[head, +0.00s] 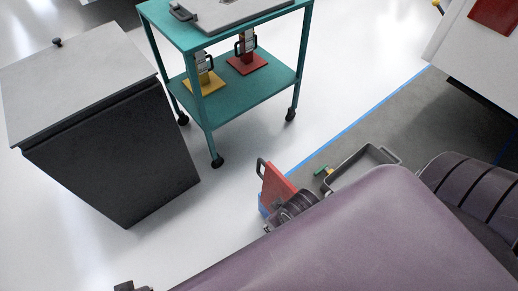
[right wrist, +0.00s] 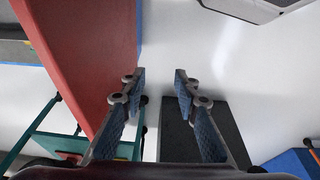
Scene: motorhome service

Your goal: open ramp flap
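A red panel (head: 277,186) with a dark handle (head: 262,167) and a blue lower edge stands upright beside my right gripper (head: 290,207) in the head view; it looks like the ramp flap, but its lower part is hidden behind my gripper and arm. In the right wrist view a large red panel (right wrist: 88,50) with a blue edge fills the left side. My right gripper (right wrist: 157,76) is open, its fingers apart with only pale floor between the tips. I cannot see contact with the panel.
A dark cabinet (head: 105,140) with a grey knobbed lid stands at left. A teal wheeled cart (head: 245,100) holds yellow and red items. A grey tray (head: 362,167) lies right of the panel, near a blue floor line (head: 360,122). Pale floor between cabinet and panel is clear.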

